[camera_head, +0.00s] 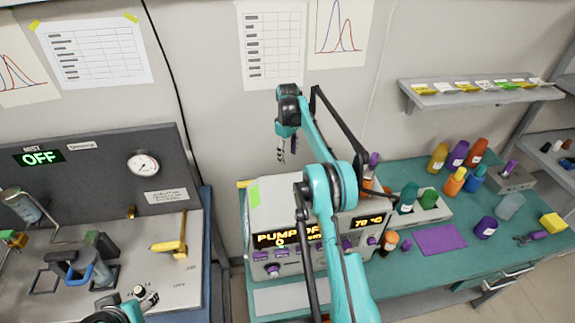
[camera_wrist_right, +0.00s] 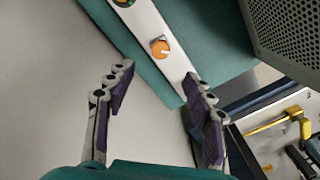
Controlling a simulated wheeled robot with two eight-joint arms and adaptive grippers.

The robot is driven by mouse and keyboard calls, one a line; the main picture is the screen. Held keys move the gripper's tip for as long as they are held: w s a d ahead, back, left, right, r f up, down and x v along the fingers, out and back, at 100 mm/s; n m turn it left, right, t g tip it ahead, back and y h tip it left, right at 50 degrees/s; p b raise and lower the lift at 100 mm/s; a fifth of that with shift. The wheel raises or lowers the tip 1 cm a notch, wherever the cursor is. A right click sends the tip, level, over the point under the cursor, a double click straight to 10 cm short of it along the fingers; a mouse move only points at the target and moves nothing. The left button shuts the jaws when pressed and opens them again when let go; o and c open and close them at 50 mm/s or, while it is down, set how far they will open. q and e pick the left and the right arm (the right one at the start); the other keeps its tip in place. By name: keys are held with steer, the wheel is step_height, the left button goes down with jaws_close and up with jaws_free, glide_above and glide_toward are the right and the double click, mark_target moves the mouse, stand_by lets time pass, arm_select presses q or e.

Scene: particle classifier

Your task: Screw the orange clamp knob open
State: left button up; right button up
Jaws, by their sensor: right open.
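The orange knob (camera_wrist_right: 159,48) with a white mark on its face sits on a pale strip in the right wrist view. My right gripper (camera_wrist_right: 158,88) is open and empty, its two dark-padded fingers spread wide. The knob lies beyond the fingertips, between their lines, apart from both. In the head view my right gripper (camera_head: 283,152) hangs above the back of the pump unit (camera_head: 268,208), near the wall. I cannot make out the knob in the head view. My left gripper (camera_head: 143,297) shows only partly at the lower left, and its jaws are unclear.
A grey panel (camera_head: 85,170) with a gauge and a yellow handle (camera_head: 171,246) stand at left. The teal bench (camera_head: 440,262) at right holds several coloured bottles and a purple mat (camera_head: 440,239). A perforated grey box (camera_wrist_right: 290,35) is right of the knob in the wrist view.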

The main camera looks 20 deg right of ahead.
step_height(320, 180, down, 3)
steer(key=m+p, duration=0.4)
steer(key=m, duration=1.9)
steer(key=shift+p, duration=0.4)
steer(key=m, duration=0.2)
steer(key=shift+f+m, duration=0.3)
steer(key=shift+f, duration=0.2)
steer(key=shift+m, duration=0.3)
step_height(320, 180, down, 8)
steer(key=shift+r+b, duration=0.2)
steer(key=shift+b, duration=0.1)
steer(key=c, duration=1.2)
